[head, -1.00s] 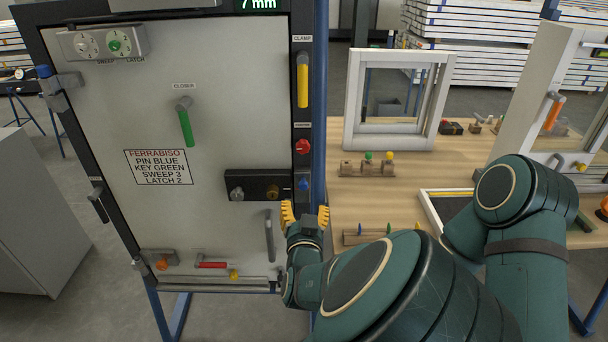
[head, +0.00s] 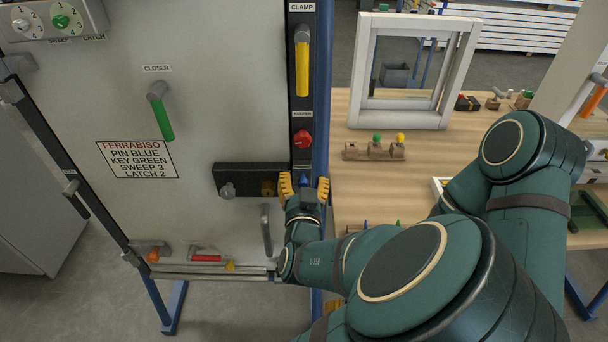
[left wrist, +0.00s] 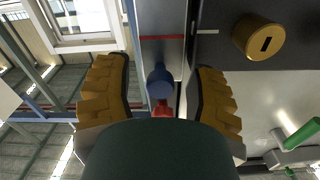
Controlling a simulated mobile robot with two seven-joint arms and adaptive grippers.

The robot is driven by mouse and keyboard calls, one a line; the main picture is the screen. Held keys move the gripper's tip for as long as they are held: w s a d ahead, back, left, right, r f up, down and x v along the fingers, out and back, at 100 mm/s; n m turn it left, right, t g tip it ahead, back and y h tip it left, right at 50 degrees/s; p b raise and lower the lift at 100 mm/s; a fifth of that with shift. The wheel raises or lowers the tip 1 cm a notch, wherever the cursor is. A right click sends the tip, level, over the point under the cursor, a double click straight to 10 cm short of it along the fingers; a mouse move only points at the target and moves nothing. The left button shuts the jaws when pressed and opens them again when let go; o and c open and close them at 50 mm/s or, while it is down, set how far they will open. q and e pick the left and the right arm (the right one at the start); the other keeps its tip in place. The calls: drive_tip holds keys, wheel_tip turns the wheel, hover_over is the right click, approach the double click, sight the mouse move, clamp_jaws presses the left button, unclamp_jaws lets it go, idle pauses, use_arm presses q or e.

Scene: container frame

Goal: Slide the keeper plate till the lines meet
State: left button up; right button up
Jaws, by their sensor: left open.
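The keeper plate (left wrist: 160,52) is a grey metal plate on the door frame, with a red line across it and a blue knob (left wrist: 160,80) on it. The lock case (left wrist: 215,58) beside it has a short white line, almost level with the red line but slightly offset in this slanted view. The blue knob also shows in the head view (head: 304,180), below the red keeper knob (head: 302,139). My left gripper (head: 304,187) is open, its yellow fingers on either side of the blue knob. Contact cannot be told.
The door panel (head: 200,60) carries a green closer handle (head: 160,112), an instruction label (head: 138,159) and a grey pull handle (head: 266,230). A yellow clamp handle (head: 302,68) is higher on the frame. A wooden table (head: 440,160) with a white window frame (head: 400,121) stands right.

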sight(303, 140)
use_arm(q)
drive_tip(key=shift+s, duration=0.1)
drive_tip(key=shift+c, duration=0.5)
clamp_jaws()
drive_tip(key=shift+f+b, duration=0.15)
drive_tip(key=shift+b, duration=0.2)
drive_tip(key=shift+o, duration=0.5)
unclamp_jaws()
wheel_tip(303, 140, up, 10)
drive_tip(key=shift+r, duration=0.1)
